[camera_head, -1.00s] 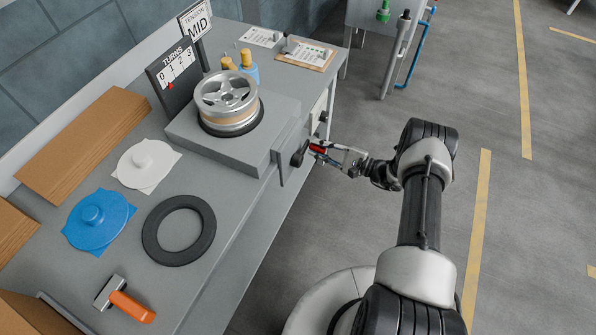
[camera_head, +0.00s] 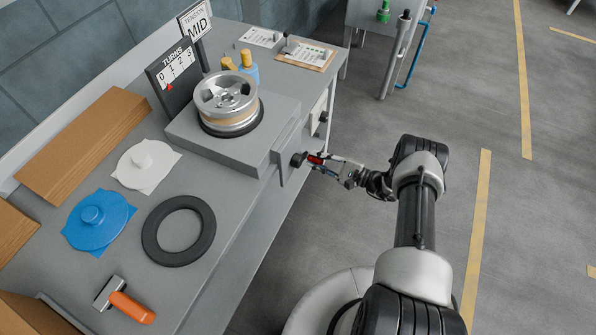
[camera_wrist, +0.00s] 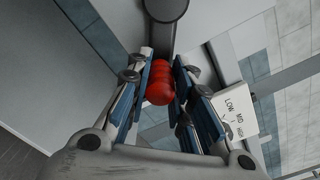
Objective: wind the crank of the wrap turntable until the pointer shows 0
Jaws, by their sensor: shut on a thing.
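The wrap turntable (camera_head: 222,150) is a grey box on the bench with a silver wheel (camera_head: 227,93) lying on top. Its crank (camera_head: 299,159) is at the box's right side, with a dark arm and a red handle (camera_wrist: 160,83). My gripper (camera_head: 319,160) is shut on the red handle, which lies between the blue-padded fingers in the wrist view. The TURNS gauge (camera_head: 174,73) is a dark board with a white scale marked 0 to 3. Its small red pointer (camera_head: 170,87) is at the low end, close to 0; the exact reading is too small to tell.
A TENSION sign (camera_head: 195,20) reads MID. Open floor lies right of the bench.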

